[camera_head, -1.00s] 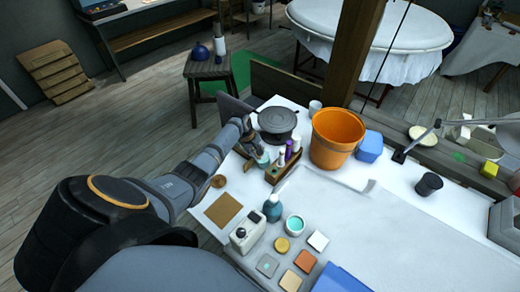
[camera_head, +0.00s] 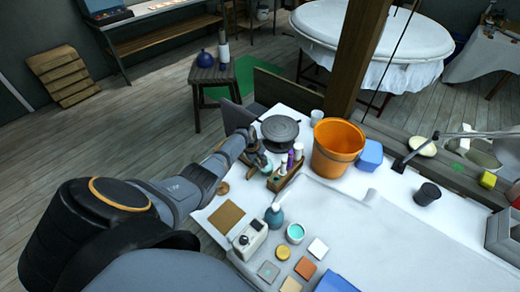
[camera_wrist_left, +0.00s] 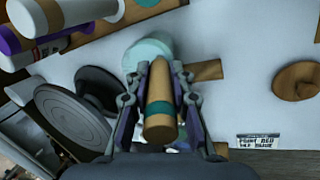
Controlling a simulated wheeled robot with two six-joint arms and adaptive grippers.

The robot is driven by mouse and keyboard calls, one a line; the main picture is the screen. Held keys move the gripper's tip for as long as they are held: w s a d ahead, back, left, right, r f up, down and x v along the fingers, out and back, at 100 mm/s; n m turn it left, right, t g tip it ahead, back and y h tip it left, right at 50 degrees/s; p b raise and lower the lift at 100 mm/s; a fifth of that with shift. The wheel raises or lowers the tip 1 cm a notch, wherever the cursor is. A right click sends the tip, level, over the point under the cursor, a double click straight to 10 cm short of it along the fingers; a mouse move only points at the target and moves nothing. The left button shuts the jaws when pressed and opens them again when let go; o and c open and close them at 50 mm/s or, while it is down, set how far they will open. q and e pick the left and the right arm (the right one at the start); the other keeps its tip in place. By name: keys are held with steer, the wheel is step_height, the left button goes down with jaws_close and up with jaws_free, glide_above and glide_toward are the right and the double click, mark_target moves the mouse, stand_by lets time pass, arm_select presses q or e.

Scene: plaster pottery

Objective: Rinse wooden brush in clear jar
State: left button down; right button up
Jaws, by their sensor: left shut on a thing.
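My left gripper (camera_head: 256,158) is at the far left part of the white table, beside the small wooden rack. In the left wrist view my left gripper (camera_wrist_left: 160,85) is shut on the wooden brush (camera_wrist_left: 160,112), a thick wooden handle with a teal band. The handle's end points at the camera and its far end is hidden. A pale teal round thing (camera_wrist_left: 147,50), perhaps the clear jar, shows just beyond the fingertips. I cannot tell whether the brush is inside it or above it. My right gripper is not in view.
The wooden rack (camera_head: 287,180) with bottles stands close to the gripper. A dark grey banding wheel (camera_head: 280,130) and an orange bucket (camera_head: 337,148) stand behind. A teal bottle (camera_head: 274,216) and several small tiles are nearer.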

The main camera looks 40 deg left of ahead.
arm_select(q)
steer(key=shift+w+d+f, duration=0.1)
steer(key=shift+w+f, duration=0.05)
steer(key=shift+w, duration=0.05)
step_height(320, 180, up, 6)
steer(key=p, duration=0.5)
steer(key=shift+f, duration=0.25)
steer(key=shift+r+p, duration=0.4)
steer(key=shift+r, duration=0.25)
